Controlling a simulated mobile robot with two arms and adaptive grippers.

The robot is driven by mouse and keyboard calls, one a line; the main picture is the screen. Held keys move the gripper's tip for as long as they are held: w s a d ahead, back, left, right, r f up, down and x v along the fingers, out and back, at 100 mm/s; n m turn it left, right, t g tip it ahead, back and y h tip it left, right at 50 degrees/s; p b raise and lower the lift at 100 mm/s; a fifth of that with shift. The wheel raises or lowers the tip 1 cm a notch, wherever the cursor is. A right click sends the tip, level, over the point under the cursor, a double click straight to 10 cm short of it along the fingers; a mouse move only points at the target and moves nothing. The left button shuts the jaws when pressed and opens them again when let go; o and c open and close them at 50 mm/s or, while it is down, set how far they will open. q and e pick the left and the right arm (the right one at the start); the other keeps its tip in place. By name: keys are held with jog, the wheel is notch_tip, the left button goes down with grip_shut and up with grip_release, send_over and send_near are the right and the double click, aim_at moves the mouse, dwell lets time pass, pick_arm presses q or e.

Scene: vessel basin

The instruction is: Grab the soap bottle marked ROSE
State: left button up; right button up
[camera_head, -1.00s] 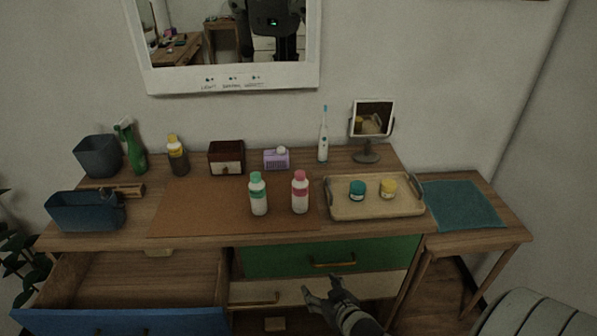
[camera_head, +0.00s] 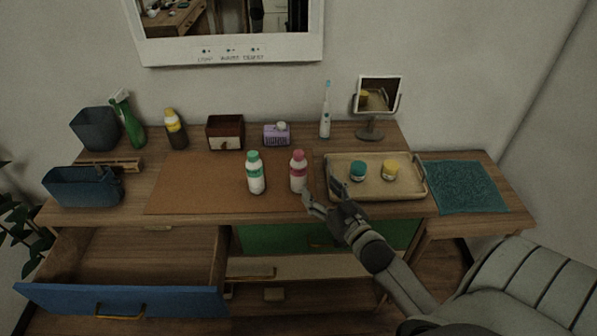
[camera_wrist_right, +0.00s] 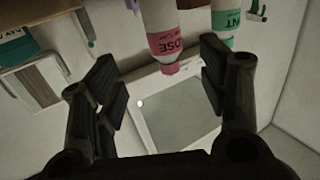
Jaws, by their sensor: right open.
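The ROSE soap bottle (camera_head: 298,173), white with a pink cap and pink label band, stands upright on the brown mat. In the right wrist view the ROSE bottle (camera_wrist_right: 164,36) appears upside down, its label partly readable, between and beyond the fingers. My right gripper (camera_head: 321,192) is open and empty, just in front and to the right of the bottle, near the table's front edge. Its open fingers also show in the right wrist view (camera_wrist_right: 159,68). Whether a finger touches the bottle is unclear. My left gripper is not in view.
A green-capped bottle (camera_head: 255,174) stands close left of the ROSE bottle; its label ends in "NT" in the wrist view. A wooden tray (camera_head: 400,195) with two jars lies right. The blue drawer (camera_head: 125,300) is open at lower left. The brown mat's left part is clear.

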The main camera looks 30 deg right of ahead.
aim_at(303, 169)
jog(key=shift+w+d+r, duration=0.25)
jog(key=shift+w+r, duration=0.1)
jog(key=shift+w, duration=0.25)
jog(key=w+p, duration=0.1)
jog(key=w, duration=0.3)
jog(key=shift+w, duration=0.35)
jog(key=w, duration=0.2)
jog(key=w+p, duration=0.1)
jog(key=w, duration=0.1)
jog(key=shift+w+a+r+p, duration=0.15)
jog(key=shift+a+p, duration=0.05)
jog(key=shift+p, duration=0.1)
jog(key=shift+w, duration=0.45)
jog(key=shift+c, duration=0.4)
jog(key=c, duration=1.2)
jog(key=shift+d, duration=0.1)
